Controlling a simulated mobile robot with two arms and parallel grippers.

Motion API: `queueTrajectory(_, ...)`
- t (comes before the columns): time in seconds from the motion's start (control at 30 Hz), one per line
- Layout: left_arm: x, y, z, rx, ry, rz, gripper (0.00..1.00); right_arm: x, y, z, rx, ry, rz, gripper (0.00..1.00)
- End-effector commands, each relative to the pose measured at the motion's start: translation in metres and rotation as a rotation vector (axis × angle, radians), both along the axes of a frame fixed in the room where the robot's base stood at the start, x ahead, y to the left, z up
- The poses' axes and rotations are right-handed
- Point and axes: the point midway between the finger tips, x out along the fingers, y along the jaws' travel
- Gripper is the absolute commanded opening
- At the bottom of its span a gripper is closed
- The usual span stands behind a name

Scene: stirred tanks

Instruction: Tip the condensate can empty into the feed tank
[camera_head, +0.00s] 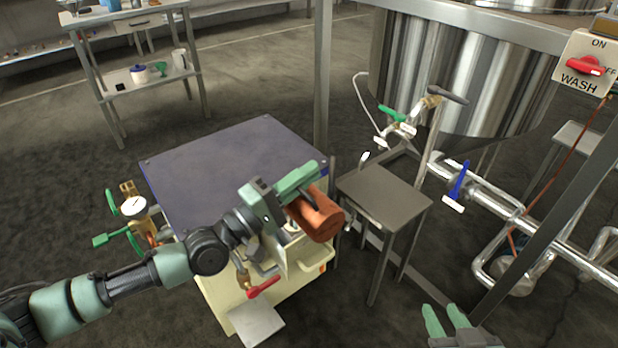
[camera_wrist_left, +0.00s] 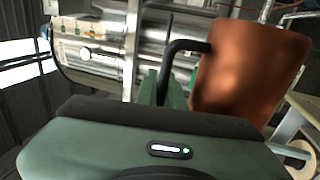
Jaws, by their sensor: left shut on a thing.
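The copper-brown condensate can (camera_head: 318,215) is in my left gripper (camera_head: 296,192), which is shut on its dark handle. The can is off the floor, tilted, over the right front of the cream cabinet. In the left wrist view the can (camera_wrist_left: 248,72) is at the right, with its black handle (camera_wrist_left: 183,48) towards the gripper. Its mouth and contents cannot be seen. A large steel tank (camera_head: 460,70) stands at the back right; I cannot tell which vessel is the feed tank. My right gripper (camera_head: 445,308) is at the bottom edge, open and empty.
The cream cabinet (camera_head: 225,300) has a bare dark top (camera_head: 225,160). A red-handled valve (camera_head: 263,287) is on its front, a gauge (camera_head: 133,206) on its left. A small grey stand (camera_head: 385,193) is right of the can. Pipes with a blue lever (camera_head: 459,180) lie beyond.

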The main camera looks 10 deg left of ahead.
Motion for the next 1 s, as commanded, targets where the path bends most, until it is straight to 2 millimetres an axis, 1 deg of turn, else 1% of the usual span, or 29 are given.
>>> queueTrajectory(0.7, 0.014, 0.018, 0.005, -0.151, 0.116, 0.0, 0.0, 0.001, 0.0, 0.001, 0.006, -0.003, -0.004, 0.32)
queueTrajectory(1.0, 0.02, 0.026, 0.007, -0.215, 0.165, 0.0, 0.0, -0.001, 0.0, -0.002, 0.003, 0.017, -0.006, 0.32)
